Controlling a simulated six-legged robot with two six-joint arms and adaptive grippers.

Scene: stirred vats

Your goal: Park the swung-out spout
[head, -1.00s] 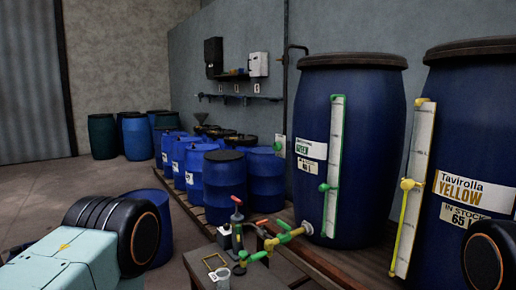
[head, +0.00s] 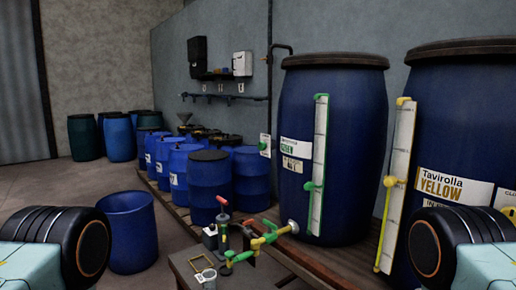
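A green and yellow tap with a spout (head: 266,240) comes out of the base of the large blue vat (head: 345,140) with the green gauge. It reaches out to the left over a small grey table (head: 225,272). I cannot tell at which angle the spout itself stands. A red-handled device (head: 222,225) stands close beside it and partly overlaps it. Neither of my grippers is in view; only thick dark joints of my arms show at the lower left and lower right.
A second blue vat (head: 470,125) with a yellow gauge (head: 397,175) stands at the right. An open blue drum (head: 130,232) stands on the floor at the left. Several blue drums stand behind.

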